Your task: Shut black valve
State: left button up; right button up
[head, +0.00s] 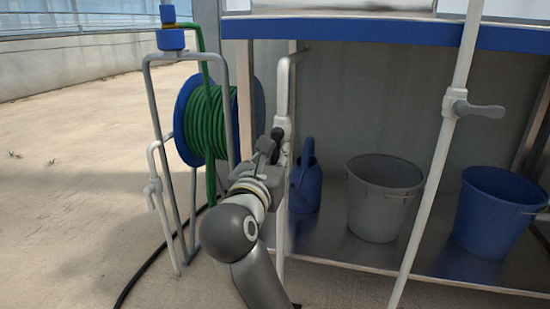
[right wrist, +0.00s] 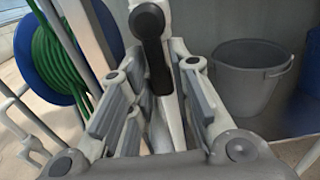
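The black valve (head: 277,134) sits on a light vertical pipe (head: 282,85) in the middle of the head view, partly hidden by my right gripper (head: 265,152). In the right wrist view the black valve (right wrist: 148,22) has a round hub at the top, and its lever points down. My right gripper (right wrist: 160,82) is open, with one finger on each side of the lever in the picture. Gaps show between the lever and both fingers. I cannot tell how deep the lever reaches between them. My left gripper is in neither view.
A green hose reel (head: 207,120) stands to the left. A white pipe with a grey valve (head: 470,108) rises at right, and another pipe with a grey handle (head: 152,187) stands at left. A blue can (head: 305,187), grey bucket (head: 383,205) and blue bucket (head: 492,215) sit on the low shelf.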

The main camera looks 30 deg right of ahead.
grip_shut()
